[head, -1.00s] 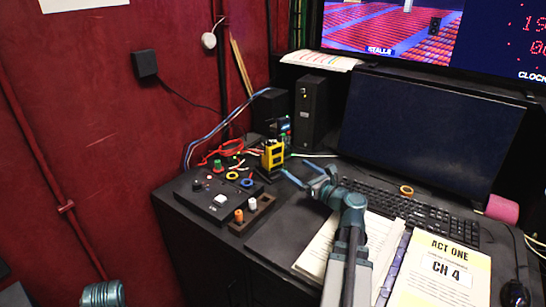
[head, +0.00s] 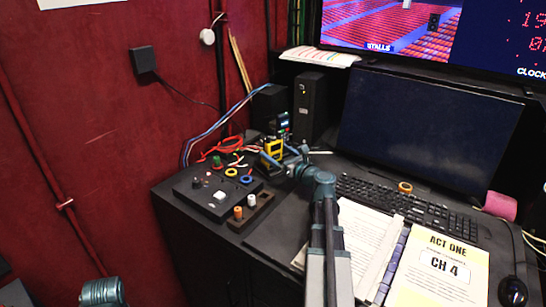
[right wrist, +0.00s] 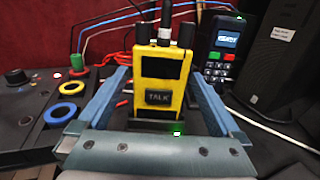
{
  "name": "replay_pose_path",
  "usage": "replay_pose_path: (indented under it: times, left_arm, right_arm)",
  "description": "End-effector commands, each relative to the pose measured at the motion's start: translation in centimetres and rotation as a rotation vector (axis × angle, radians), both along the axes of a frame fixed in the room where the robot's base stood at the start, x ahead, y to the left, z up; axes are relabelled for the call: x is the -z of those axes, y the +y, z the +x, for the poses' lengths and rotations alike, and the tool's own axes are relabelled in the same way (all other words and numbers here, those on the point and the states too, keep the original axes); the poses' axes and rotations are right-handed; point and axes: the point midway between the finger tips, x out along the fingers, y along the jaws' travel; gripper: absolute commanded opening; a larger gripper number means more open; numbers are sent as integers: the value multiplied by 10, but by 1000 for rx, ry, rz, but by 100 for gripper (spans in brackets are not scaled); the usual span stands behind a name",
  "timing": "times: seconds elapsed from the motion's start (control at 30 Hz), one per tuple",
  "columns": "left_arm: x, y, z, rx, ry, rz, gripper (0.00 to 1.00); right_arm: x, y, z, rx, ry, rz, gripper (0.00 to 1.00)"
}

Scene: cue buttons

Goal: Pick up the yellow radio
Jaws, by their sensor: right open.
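The yellow radio (head: 273,148) stands upright in a dark holder at the back of the desk, beside the button panel. In the right wrist view the radio (right wrist: 158,75) faces me, with a black TALK button and dark knobs on top. My right gripper (head: 273,157) is open, with its blue fingers on either side of the radio. The right wrist view shows the fingers (right wrist: 158,95) spread with gaps to both sides of the radio. Only a part of my left arm shows at the lower left of the head view; its gripper is out of view.
A black button panel (head: 214,205) and a small tray (head: 262,214) with an orange and a white peg lie left of my arm. A handset (right wrist: 222,45) stands close behind right. A black box speaker (head: 308,105), keyboard (head: 400,203) and papers (head: 350,235) are nearby.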

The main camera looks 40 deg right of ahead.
Motion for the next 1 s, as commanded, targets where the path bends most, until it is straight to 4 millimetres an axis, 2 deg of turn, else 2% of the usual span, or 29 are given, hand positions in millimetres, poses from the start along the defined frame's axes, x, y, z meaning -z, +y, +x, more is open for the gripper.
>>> replay_pose_path:
  times: [0.03,0.13,0.37,0.87,1.0]
  left_arm:
    - [0,0,0,0,0,0,100]
    - [0,0,0,0,0,0,100]
    - [0,0,0,0,0,0,100]
    - [0,0,0,0,0,0,100]
    - [0,0,0,0,0,0,100]
  right_arm:
    - [0,-2,11,-2,0,0,100]
    - [0,-2,22,-1,0,0,100]
    - [0,-1,23,0,0,0,100]
    - [0,-1,23,0,0,0,12]
    - [0,-1,23,0,-1,1,12]
